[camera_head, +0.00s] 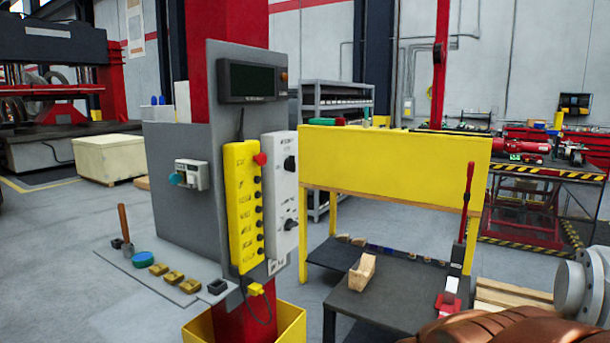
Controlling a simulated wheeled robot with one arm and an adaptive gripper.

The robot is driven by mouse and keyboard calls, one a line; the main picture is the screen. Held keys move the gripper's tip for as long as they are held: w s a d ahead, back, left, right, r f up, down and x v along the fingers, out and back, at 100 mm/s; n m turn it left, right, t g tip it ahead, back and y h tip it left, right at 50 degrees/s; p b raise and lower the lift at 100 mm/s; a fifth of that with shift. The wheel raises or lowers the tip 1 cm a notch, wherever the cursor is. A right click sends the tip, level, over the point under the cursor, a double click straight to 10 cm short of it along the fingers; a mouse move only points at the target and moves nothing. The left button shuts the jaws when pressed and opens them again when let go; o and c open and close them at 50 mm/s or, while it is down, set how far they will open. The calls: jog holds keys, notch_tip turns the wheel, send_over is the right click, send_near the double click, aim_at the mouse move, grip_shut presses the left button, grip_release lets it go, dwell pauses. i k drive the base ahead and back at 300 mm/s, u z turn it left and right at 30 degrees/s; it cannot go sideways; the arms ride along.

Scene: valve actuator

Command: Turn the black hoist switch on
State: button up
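A white control box (281,195) hangs on the right side of a grey panel (217,90). It carries an upper black rotary switch (290,163) and a lower black rotary switch (290,224). Beside it on the left is a yellow control box (241,205) with a red button (260,159) at top and a column of small black knobs. The lettering on both boxes is too small to read, so I cannot tell which black switch is the hoist one or how it is set. My gripper is not in view.
A grey shelf with a hammer (124,225), a blue-green disc (143,259) and yellow blocks (173,278) juts out left below the panel. A dark table (380,300) with a wooden block (362,272) and a yellow board (395,155) stand to the right.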

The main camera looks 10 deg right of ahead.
aim_at(290, 163)
jog(key=u, duration=1)
jog(key=i, duration=1.35)
jog(key=z, duration=0.9)
